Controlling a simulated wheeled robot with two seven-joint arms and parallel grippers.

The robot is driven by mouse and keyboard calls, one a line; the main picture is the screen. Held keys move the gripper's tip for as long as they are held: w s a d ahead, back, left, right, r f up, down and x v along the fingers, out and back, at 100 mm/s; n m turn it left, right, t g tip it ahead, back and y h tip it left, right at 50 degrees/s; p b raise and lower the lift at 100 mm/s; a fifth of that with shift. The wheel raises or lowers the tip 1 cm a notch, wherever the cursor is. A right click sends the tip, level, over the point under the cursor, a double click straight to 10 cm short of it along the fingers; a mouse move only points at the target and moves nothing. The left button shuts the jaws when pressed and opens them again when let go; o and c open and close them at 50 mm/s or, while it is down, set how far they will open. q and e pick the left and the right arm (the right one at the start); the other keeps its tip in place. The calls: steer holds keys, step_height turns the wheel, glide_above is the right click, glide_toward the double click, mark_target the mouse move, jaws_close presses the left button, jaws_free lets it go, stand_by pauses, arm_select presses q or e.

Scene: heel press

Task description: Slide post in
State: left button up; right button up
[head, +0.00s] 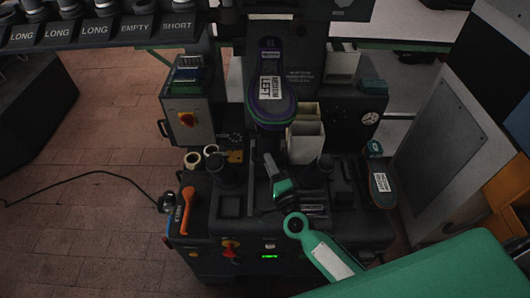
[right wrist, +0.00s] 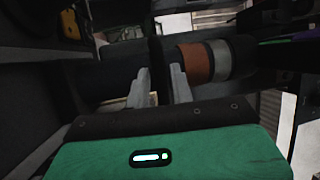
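My right gripper (head: 268,160) is over the middle of the press bench, fingers pointing away from me. In the right wrist view its two grey fingers (right wrist: 160,80) stand a little apart, with something dark between or behind them; I cannot tell whether they touch it. A dark post-like cylinder with an orange band (right wrist: 196,63) and a silver band lies across that view, just beyond the fingers. In the head view a dark round post or socket (head: 224,172) stands left of the gripper. A shoe labelled MEDIUM LEFT (head: 271,110) hangs above the bench. My left gripper is not in view.
A rack (head: 95,33) labelled LONG, EMPTY and SHORT holds grey-topped parts at top left. Cream bins (head: 305,140) stand behind the gripper. Another shoe (head: 381,187) lies at the bench's right. An orange lever (head: 187,208) is at its left edge. Floor at left is mostly clear.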

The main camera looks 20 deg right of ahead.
mark_target(266, 147)
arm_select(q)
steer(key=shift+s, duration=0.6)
arm_select(e)
steer(key=x, duration=0.3)
steer(key=shift+w, duration=0.25)
jaws_close()
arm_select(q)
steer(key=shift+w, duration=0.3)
arm_select(e)
steer(key=w, duration=0.2)
steer(key=w+d, duration=0.1)
steer(key=w, duration=0.1)
steer(key=shift+d+r, duration=0.1)
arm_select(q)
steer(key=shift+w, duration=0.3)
